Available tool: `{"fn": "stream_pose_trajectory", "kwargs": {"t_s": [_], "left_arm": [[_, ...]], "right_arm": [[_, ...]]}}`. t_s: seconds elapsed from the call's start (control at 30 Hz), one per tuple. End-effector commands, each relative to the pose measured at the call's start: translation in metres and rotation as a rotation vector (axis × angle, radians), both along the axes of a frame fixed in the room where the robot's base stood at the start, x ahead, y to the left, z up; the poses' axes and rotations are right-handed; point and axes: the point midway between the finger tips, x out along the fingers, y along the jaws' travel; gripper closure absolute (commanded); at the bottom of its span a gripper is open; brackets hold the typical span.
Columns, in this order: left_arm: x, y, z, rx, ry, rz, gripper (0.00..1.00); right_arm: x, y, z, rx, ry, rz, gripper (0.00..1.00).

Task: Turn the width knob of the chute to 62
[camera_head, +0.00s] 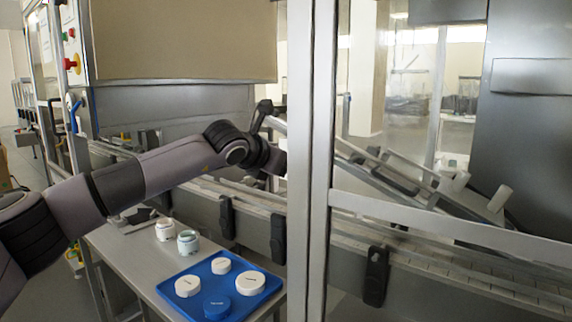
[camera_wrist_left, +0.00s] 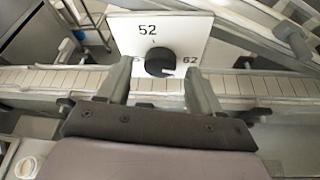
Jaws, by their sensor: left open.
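The width knob (camera_wrist_left: 159,62) is a round black dial on a white plate (camera_wrist_left: 190,32) in the left wrist view. The plate reads 52 above the knob and 62 to its right; a left label is mostly hidden by a finger. A short tick sits below the 52. A pale notch shows at the knob's lower right; I cannot tell its exact setting. My left gripper (camera_wrist_left: 159,82) is open, its fingers on either side of the knob, with no clear contact. In the head view my left arm reaches toward the machine, and the post hides its gripper. My right gripper is out of view.
In the head view a metal post (camera_head: 312,160) stands just right of my arm's end. A blue tray (camera_head: 240,305) with several lids and two jars (camera_head: 187,242) are on the table below.

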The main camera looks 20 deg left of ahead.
Motion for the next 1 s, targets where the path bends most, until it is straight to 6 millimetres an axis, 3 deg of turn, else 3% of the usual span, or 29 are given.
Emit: {"fn": "stream_pose_trajectory", "kwargs": {"t_s": [0.2,0.5,1.0], "left_arm": [[-0.023,0.007,0.008,0.001,-0.003,0.001,0.35],[-0.053,0.014,0.021,0.001,-0.001,0.001,0.35],[-0.059,0.016,0.024,0.002,0.0,0.001,0.35]], "right_arm": [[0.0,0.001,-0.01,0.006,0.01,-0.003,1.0],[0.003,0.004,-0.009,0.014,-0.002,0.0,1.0],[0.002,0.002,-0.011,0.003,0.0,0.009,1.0]]}}
